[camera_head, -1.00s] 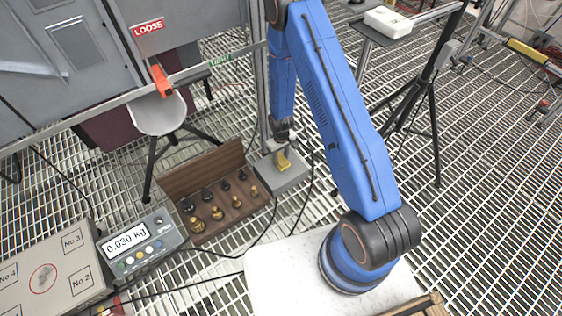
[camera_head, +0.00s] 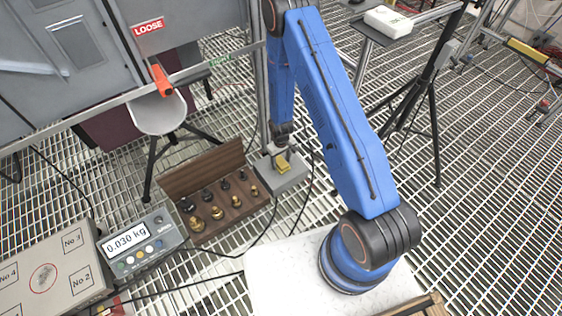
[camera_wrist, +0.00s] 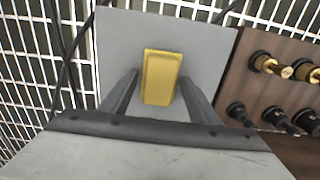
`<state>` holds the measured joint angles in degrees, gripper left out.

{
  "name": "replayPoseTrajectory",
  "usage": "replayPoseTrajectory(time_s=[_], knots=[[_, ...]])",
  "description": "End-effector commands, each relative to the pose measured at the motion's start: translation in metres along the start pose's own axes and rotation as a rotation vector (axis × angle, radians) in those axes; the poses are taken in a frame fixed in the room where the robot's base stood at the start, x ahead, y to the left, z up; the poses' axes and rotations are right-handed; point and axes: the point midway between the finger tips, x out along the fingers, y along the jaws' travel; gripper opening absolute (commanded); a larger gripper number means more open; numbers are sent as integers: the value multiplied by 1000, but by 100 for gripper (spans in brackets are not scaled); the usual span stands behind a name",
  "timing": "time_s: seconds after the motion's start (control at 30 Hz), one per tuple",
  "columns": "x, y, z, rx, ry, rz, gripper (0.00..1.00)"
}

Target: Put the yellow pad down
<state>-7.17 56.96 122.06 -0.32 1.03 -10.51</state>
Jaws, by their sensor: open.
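The yellow pad (camera_head: 283,162) lies on top of a grey block (camera_head: 290,179) beside the wooden weight box. In the wrist view the yellow pad (camera_wrist: 161,77) lies flat on the grey surface (camera_wrist: 205,45), lengthwise away from me. My gripper (camera_head: 281,154) is right above the pad. In the wrist view the fingers of my gripper (camera_wrist: 158,95) stand apart on either side of the pad's near end, with a gap on both sides. The gripper is open and holds nothing.
The wooden box (camera_head: 228,203) with several brass and dark weights is close on the left. A scale display (camera_head: 130,243) reads 0.030 kg. A tripod (camera_head: 428,110) stands at the right. Cables run near the block.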

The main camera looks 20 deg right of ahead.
Motion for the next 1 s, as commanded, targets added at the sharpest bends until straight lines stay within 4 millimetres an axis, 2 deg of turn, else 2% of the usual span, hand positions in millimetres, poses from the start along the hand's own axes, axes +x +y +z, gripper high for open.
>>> replayPoseTrajectory(time_s=[0.17,0.7,1.0], knots=[[-10,0,-1,0,2,0,55],[-91,0,-1,0,3,1,55],[-119,0,0,0,1,0,55]])
